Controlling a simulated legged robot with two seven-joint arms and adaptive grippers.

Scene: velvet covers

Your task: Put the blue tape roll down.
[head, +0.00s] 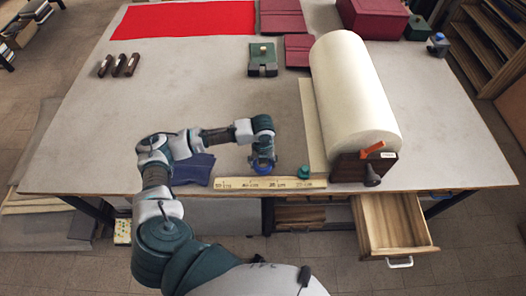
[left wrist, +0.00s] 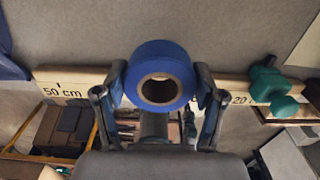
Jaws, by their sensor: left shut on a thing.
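The blue tape roll (left wrist: 160,53) is between the two fingers of my left gripper (left wrist: 160,82) in the left wrist view, with its hole facing the camera. The fingers press on its two sides. In the head view my left gripper (head: 262,160) points down near the table's front edge, and the blue tape roll (head: 262,171) shows partly under it. I cannot tell whether the roll touches the grey table (head: 200,110). My right gripper is not in view.
A wooden ruler (head: 236,183) lies along the front edge, beside a dark blue cloth (head: 194,170) and a small teal object (head: 303,172). A big cream roll (head: 355,85) stands to the right. An open drawer (head: 392,225) juts out below. The table's middle left is clear.

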